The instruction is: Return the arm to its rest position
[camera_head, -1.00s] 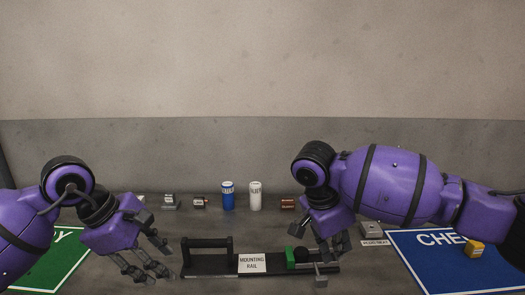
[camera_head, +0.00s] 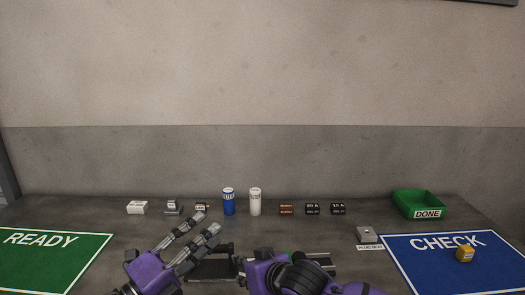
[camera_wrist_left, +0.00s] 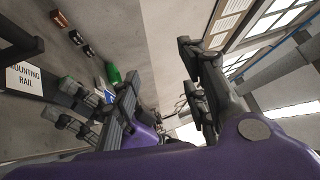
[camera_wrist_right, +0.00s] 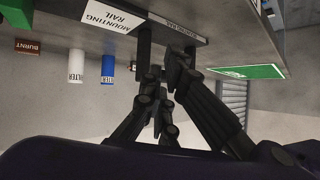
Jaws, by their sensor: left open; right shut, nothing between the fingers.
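My left gripper (camera_head: 206,224) is open and empty; its two fingers point up and to the right above the near part of the bench, left of centre. Its spread fingers also show in the left wrist view (camera_wrist_left: 158,72). My right arm's purple wrist (camera_head: 262,272) is low in the middle of the head view, in front of the mounting rail, with its fingers hidden there. In the right wrist view my right gripper (camera_wrist_right: 165,75) is shut and empty. The dark mounting rail (camera_head: 208,267) is partly covered by my arms; its label (camera_wrist_right: 112,17) shows in the right wrist view.
A row of small parts stands along the back, including a blue cylinder (camera_head: 229,203), a white cylinder (camera_head: 255,203) and a brown block (camera_head: 287,210). A green DONE bin (camera_head: 420,201) stands back right. A yellow block (camera_head: 465,254) sits on the blue CHECK mat (camera_head: 425,268). The green READY mat (camera_head: 50,262) is clear.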

